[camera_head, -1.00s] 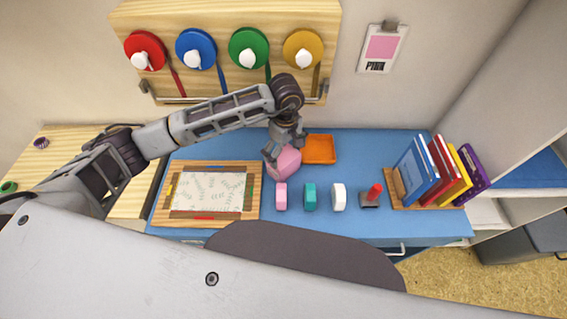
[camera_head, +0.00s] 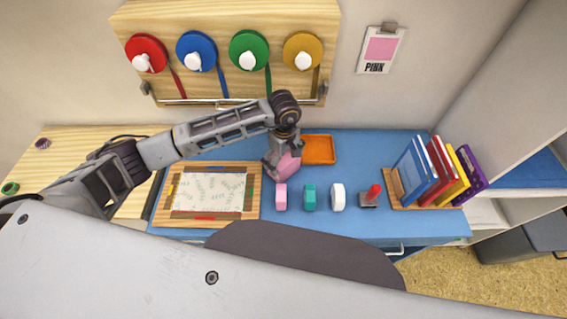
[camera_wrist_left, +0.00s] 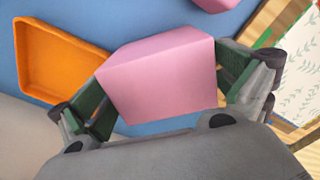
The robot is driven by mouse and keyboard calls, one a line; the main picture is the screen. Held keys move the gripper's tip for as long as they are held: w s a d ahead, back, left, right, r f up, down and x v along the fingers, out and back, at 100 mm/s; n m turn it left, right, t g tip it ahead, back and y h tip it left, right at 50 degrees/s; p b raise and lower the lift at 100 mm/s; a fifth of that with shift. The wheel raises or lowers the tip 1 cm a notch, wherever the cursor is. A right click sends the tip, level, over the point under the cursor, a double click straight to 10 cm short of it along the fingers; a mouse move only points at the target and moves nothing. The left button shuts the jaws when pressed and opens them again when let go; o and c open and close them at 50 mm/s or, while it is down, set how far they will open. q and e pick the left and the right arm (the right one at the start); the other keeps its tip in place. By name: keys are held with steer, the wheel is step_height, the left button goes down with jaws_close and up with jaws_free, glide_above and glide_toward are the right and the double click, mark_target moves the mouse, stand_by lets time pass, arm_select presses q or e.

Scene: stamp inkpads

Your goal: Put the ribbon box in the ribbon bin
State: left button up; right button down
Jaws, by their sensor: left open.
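A large pink box (camera_head: 288,166), the likeliest ribbon box, is on the blue desk beneath my left gripper (camera_head: 282,154). In the left wrist view the pink box (camera_wrist_left: 160,75) lies between the two dark green finger pads of my left gripper (camera_wrist_left: 165,92). The jaws are open, one finger on each side; whether the pads touch it I cannot tell. An orange open tray (camera_head: 319,149), perhaps the ribbon bin, lies just right of the box. It also shows in the left wrist view (camera_wrist_left: 28,88). My right gripper is not in view.
A small pink block (camera_head: 281,197), a teal block (camera_head: 310,197), a white block (camera_head: 338,197) and a red-handled stamp (camera_head: 371,196) stand in front. A wooden frame with patterned paper (camera_head: 210,192) lies left, books (camera_head: 432,168) right. Blue desk (camera_head: 380,150) is clear behind the stamp.

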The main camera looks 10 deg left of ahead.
arm_select(q)
steer(key=shift+a+f, duration=0.1)
steer(key=shift+f, duration=1.45)
steer(key=c, duration=1)
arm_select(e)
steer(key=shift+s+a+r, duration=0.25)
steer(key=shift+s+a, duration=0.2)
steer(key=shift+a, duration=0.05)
arm_select(q)
steer(key=shift+r, duration=0.1)
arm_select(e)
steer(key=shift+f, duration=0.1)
